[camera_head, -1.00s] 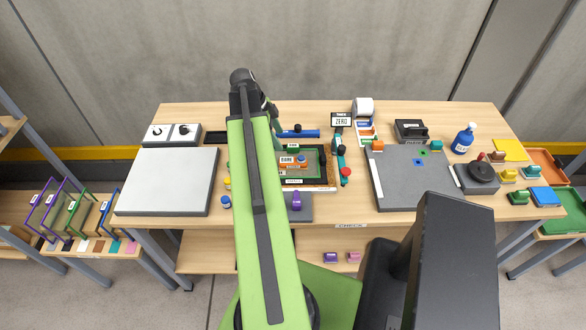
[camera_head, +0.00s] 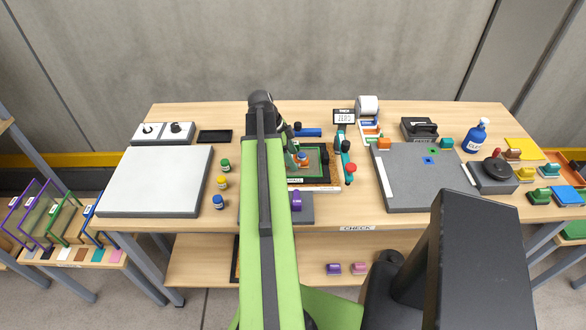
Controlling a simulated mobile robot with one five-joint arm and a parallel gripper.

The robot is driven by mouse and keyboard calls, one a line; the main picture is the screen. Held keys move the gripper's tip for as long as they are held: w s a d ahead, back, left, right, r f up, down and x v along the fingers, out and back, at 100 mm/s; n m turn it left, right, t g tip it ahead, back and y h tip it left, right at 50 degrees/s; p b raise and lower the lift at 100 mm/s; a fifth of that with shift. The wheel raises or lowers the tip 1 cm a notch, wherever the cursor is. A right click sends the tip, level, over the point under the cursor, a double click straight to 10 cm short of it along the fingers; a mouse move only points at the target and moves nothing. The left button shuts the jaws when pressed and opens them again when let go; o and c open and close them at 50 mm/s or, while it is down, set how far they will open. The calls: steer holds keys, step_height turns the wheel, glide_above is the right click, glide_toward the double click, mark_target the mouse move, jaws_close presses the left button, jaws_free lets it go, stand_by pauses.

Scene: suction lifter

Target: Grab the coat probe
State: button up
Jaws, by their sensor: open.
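I cannot tell for sure by sight which item is the coat probe. A purple-handled piece (camera_head: 296,200) stands on a grey pad at the front middle of the bench, just right of my arm. Behind it is a dark framed tray (camera_head: 322,180) with an orange-topped piece (camera_head: 303,158) in it, partly hidden by my arm. A small display reading ZERO (camera_head: 344,117) stands behind a teal bar with a red knob (camera_head: 350,168). My gripper (camera_head: 296,160) is open, above the tray's left side; its fingers are small and hard to make out, and nothing shows held.
A pale plate (camera_head: 155,182) lies at left, with several small jars (camera_head: 222,183) beside it. A grey board (camera_head: 415,185) lies right of the tray, with a blue bottle (camera_head: 477,135) beyond.

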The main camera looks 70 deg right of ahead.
steer(key=shift+c, duration=0.2)
jaws_close()
steer(key=shift+r, duration=0.2)
